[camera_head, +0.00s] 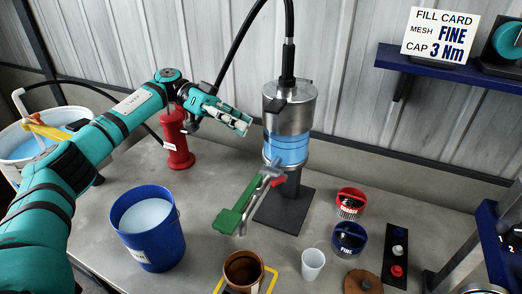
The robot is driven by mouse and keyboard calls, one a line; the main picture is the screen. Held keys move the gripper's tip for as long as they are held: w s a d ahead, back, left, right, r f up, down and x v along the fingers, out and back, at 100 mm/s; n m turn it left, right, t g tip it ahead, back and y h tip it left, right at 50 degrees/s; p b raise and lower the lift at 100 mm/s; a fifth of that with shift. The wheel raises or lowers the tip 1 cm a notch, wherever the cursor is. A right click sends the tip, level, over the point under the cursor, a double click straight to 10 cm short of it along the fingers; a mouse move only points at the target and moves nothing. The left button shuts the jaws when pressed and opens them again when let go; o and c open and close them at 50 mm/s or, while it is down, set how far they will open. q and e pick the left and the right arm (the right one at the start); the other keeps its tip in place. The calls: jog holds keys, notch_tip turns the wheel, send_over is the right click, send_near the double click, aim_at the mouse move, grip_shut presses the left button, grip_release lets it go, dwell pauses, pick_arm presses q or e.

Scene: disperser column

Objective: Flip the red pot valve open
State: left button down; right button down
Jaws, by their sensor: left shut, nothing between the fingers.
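A steel pot (290,104) with a blue liquid band stands on a dark column in the middle. Below it is a metal outlet fitting (268,173) with a small red lever (278,181), which looks like the red pot valve. A long green handle or spout (237,207) slants down to the left from the fitting. My left gripper (243,125) is shut and empty, just left of the pot and above the red lever, apart from it. Whether the valve is open or shut I cannot tell. My right gripper is not in view.
A red cylinder (177,143) stands behind left and a blue bucket (148,229) front left. A brown cup (243,269) and a white cup (312,264) stand in front. Red (350,203) and blue (349,239) strainers sit right. A shelf (440,68) is upper right.

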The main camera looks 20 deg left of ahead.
pick_arm(q)
jog(key=p, duration=0.4)
send_over(279, 180)
jog(key=w+a, duration=0.2)
jog(key=w, duration=0.1)
jog(key=f, duration=0.3)
jog(key=s+f, duration=0.1)
jog(key=f, duration=0.1)
jog(key=shift+s+a+f+p, duration=0.15)
jog(key=shift+s+f+p, duration=0.1)
jog(key=shift+s+p, duration=0.1)
jog(key=shift+s+f+m+t+p, duration=0.45)
jog(key=shift+s+m, duration=0.3)
jog(key=shift+m, duration=0.35)
jog(key=shift+w, duration=0.1)
